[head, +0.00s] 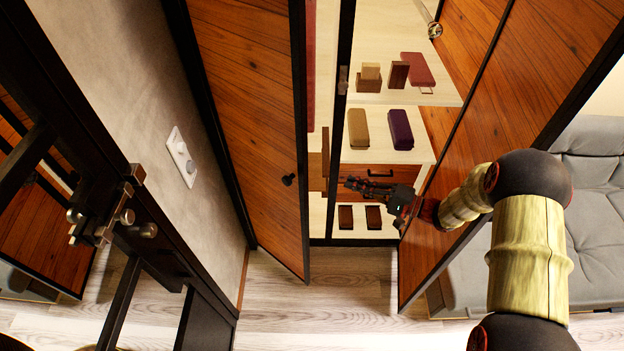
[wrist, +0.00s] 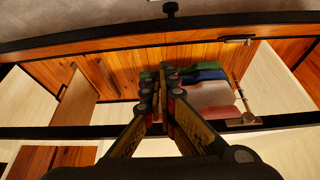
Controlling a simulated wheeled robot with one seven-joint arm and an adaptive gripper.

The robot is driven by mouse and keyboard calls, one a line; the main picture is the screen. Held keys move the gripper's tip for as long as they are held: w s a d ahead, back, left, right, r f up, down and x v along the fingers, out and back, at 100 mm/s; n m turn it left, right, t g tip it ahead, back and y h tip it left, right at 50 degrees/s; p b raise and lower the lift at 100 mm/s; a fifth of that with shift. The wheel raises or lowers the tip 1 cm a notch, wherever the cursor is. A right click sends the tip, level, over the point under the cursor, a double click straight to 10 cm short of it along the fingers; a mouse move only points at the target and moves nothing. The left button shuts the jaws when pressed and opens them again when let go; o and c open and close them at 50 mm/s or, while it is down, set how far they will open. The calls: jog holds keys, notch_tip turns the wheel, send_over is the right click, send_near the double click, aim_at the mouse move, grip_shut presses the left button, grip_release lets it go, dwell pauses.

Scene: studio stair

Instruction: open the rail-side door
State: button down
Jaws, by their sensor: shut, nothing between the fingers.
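The left wood door (head: 250,110), in a black frame, stands ajar in the head view, with a gap between its free edge and the dark upright. Its small black knob (head: 288,180) is near that edge; the knob also shows in the wrist view (wrist: 171,8). Hanging pieces (wrist: 208,92) in green, blue, red and pink show behind this door in the wrist view. My gripper (head: 352,184) is shut and empty, right of the gap, in front of the shelves and pointing left. Its closed fingertips (wrist: 163,75) look apart from the door, though depth is hard to judge.
The right door (head: 500,130) is swung wide open, beside my arm. Shelves (head: 428,148) hold several boxes; a drawer (head: 385,178) is below. A dark upright (head: 343,80) divides the cabinet. A grey sofa (head: 590,190) stands right. A wall with a switch plate (head: 181,157) is left.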

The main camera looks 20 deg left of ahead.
jog(key=a+b, duration=0.1)
jog(key=a, duration=1)
jog(key=shift+s+a+r, duration=0.15)
jog(key=shift+s+r, duration=0.2)
jog(key=shift+s, duration=0.1)
jog(key=shift+s, duration=0.1)
